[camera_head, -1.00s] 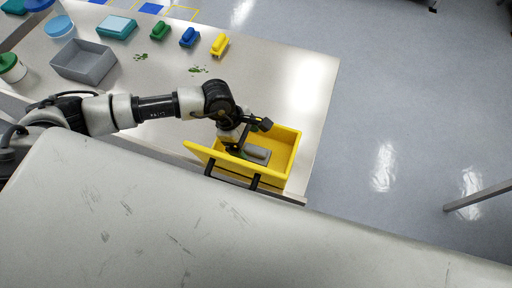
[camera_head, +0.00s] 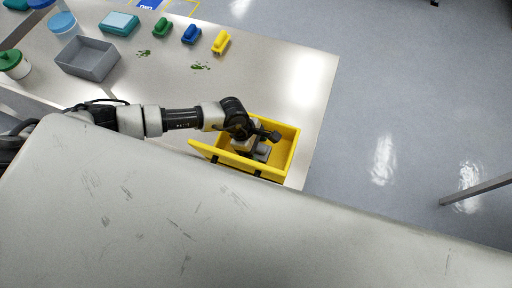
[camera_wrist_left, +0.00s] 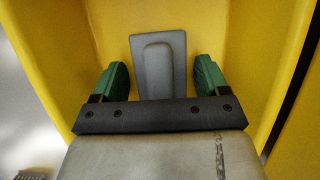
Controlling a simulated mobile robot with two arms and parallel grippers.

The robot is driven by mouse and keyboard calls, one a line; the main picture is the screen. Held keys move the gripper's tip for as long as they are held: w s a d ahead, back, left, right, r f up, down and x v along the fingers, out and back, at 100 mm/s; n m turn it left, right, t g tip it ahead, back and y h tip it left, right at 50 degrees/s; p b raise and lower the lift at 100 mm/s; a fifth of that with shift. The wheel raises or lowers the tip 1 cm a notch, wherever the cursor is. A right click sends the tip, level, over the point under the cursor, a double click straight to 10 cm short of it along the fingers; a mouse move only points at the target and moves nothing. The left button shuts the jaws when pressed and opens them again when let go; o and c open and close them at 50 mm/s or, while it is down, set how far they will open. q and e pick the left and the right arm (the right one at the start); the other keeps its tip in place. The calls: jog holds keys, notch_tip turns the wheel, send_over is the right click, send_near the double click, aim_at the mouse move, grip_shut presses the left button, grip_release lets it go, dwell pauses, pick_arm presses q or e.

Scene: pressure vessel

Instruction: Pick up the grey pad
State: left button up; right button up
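The grey pad (camera_wrist_left: 158,62) lies in the yellow bin (camera_head: 291,150), with its raised grip facing up. In the head view a small part of the pad (camera_head: 262,152) shows beside my wrist; the rest is hidden. My left gripper (camera_wrist_left: 160,80) is inside the bin. Its green fingers are spread apart on either side of the pad's near part, with visible gaps, so it is open and holds nothing. In the head view the left fingers (camera_head: 254,150) are mostly hidden by the wrist. My right gripper is not in view.
The bin stands at the table's (camera_head: 270,85) front right corner. A grey tray (camera_head: 87,60), a yellow pad (camera_head: 221,42), a blue pad (camera_head: 191,34) and a green pad (camera_head: 162,30) stand farther back. Green smears (camera_head: 200,66) mark the table. Its middle is clear.

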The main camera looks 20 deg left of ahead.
pick_arm(q)
jog(key=c, duration=0.7)
jog(key=shift+r, duration=0.1)
notch_tip(320, 180, up, 9)
jog(key=b, duration=0.3)
jog(key=shift+r+b, duration=0.3)
jog(key=shift+r, duration=0.15)
